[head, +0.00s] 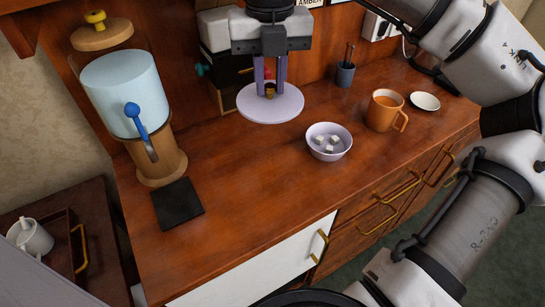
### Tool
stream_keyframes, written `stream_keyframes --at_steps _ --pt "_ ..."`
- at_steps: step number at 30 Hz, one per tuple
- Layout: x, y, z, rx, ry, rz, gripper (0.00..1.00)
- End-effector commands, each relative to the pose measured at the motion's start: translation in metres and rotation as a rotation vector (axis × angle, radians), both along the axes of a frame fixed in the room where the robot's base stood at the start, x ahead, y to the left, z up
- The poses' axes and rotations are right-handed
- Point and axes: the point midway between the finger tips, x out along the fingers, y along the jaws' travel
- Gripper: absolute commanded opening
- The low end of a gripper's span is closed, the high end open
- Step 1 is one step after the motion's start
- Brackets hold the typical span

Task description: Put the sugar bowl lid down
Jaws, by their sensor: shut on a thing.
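My gripper (270,88) is shut on the knob of the sugar bowl lid (272,112), a round pale lilac disc with a small brownish knob. The lid hangs roughly level, to the left of and behind the sugar bowl in the picture. Whether its underside touches the counter or hovers above it is hard to tell. The sugar bowl (316,149) is pale lilac, stands uncovered on the wooden counter and holds several white sugar cubes (327,142).
An orange mug (385,109) and a small white dish (425,101) stand right of the bowl. A dark cup (345,75) stands behind. A drinks dispenser (128,100) and black mat (177,203) are at left. The counter (245,190) is clear in front of the lid.

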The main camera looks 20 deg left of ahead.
Motion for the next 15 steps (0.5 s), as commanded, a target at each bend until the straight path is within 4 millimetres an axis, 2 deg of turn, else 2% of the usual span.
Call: stream_keyframes --at_steps 5,15 --pt "0.0 0.0 -0.027 0.0 0.004 0.002 0.0" --pt "-0.001 0.0 -0.117 0.002 0.005 0.002 0.0"
